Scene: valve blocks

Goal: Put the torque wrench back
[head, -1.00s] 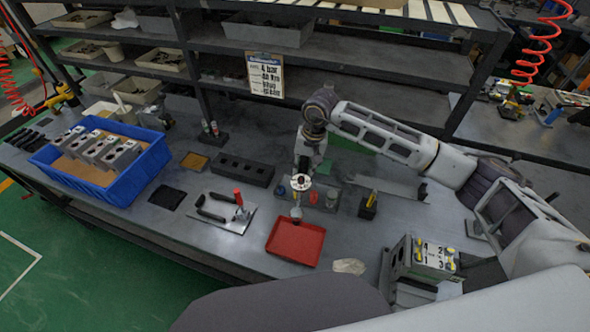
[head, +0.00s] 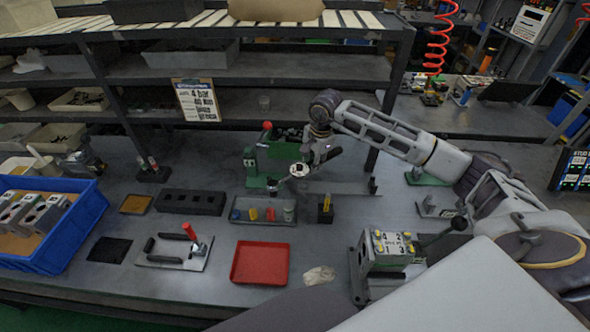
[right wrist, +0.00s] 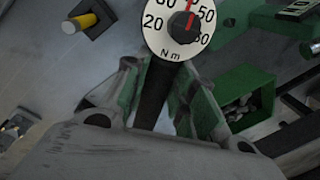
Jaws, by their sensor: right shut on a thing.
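The torque wrench shows a round white dial (head: 299,170) marked in N m, with a black shaft (right wrist: 152,100) in the right wrist view. My right gripper (right wrist: 158,72) is shut on that shaft. In the head view this gripper (head: 312,162) is above the back middle of the bench, behind the small parts tray. A low grey rail (head: 347,187) lies to its right on the bench; I cannot tell whether it is the wrench's holder. The wrench's far end is hard to make out. My left gripper is not in view.
A green device with a red knob (head: 266,150) stands close behind the wrench. A small tray of coloured parts (head: 236,216), a black block with a yellow pin (head: 325,209) and a red tray (head: 260,262) are in front. A clamped valve block (head: 392,245) stands front right.

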